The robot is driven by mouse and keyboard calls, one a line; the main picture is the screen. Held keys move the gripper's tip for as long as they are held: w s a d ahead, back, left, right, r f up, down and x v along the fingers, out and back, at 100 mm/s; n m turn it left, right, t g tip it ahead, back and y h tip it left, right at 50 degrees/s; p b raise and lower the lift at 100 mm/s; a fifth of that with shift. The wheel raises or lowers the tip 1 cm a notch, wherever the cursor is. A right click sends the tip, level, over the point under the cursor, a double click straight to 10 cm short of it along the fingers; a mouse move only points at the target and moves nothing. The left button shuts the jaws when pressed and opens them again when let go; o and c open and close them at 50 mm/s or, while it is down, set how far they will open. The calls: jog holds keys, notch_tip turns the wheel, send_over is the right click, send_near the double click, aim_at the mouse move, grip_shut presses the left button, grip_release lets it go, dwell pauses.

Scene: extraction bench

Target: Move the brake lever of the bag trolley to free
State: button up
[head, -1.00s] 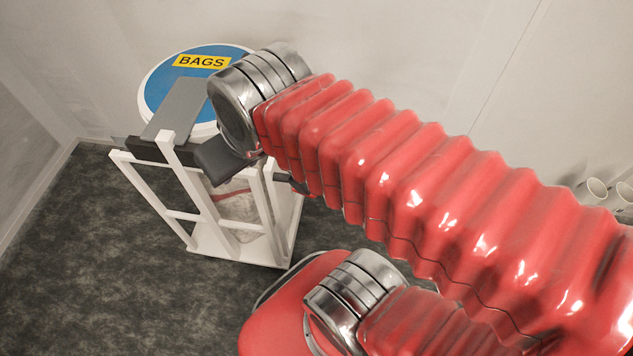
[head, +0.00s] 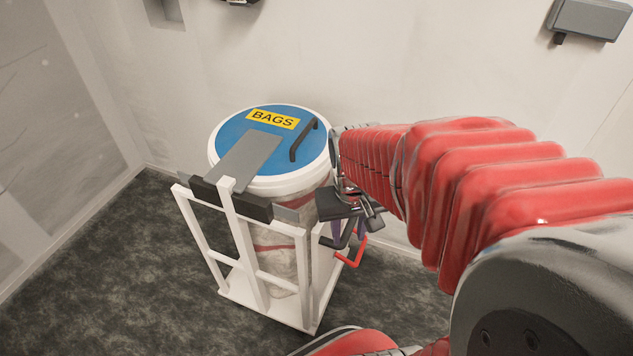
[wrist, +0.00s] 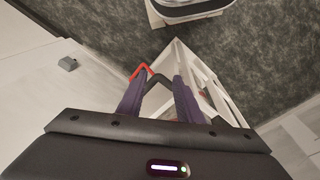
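The bag trolley (head: 238,240) is a white frame holding a clear bag under a round blue lid marked BAGS. Two bent bars stick out from its right side: a red one (head: 352,254) and a black one (head: 337,242). I cannot tell for sure which is the brake lever. My gripper (head: 347,232) is at these bars, pointing down. In the wrist view, its purple fingers (wrist: 160,84) are apart, with the black bar (wrist: 152,81) showing between them. The red bar (wrist: 139,71) is by the left fingertip. Contact is unclear.
The lid (head: 230,142) has a black handle (head: 304,139) close to my arm. A wall stands right behind the trolley. Dark floor (head: 120,270) is free to its left. A grey box (head: 589,18) hangs on the wall at upper right.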

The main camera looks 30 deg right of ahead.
jog(key=s+d+f+m+g, duration=0.1)
jog(key=s+d+f+m, duration=0.15)
jog(key=d+f, duration=0.65)
jog(key=s+d+f+m, duration=0.1)
jog(key=s+d+f, duration=0.3)
jog(key=f, duration=0.8)
jog(key=s+d+f+m+g, duration=0.1)
jog(key=d+f, duration=0.8)
jog(key=f, duration=0.2)
notch_tip(320, 180, down, 18)
jog(key=s+a+m+t, duration=0.2)
jog(key=m+t, duration=0.1)
jog(key=t, duration=0.2)
jog(key=w+a+m+t, duration=0.4)
jog(key=w+t, duration=0.4)
notch_tip(320, 180, up, 8)
jog(key=w+d+m+t+h, duration=0.1)
jog(key=w+m+t, duration=0.1)
jog(key=t, duration=0.2)
jog(key=shift+w+d, duration=0.2)
jog(key=shift+w, duration=0.1)
jog(key=shift+w, duration=0.15)
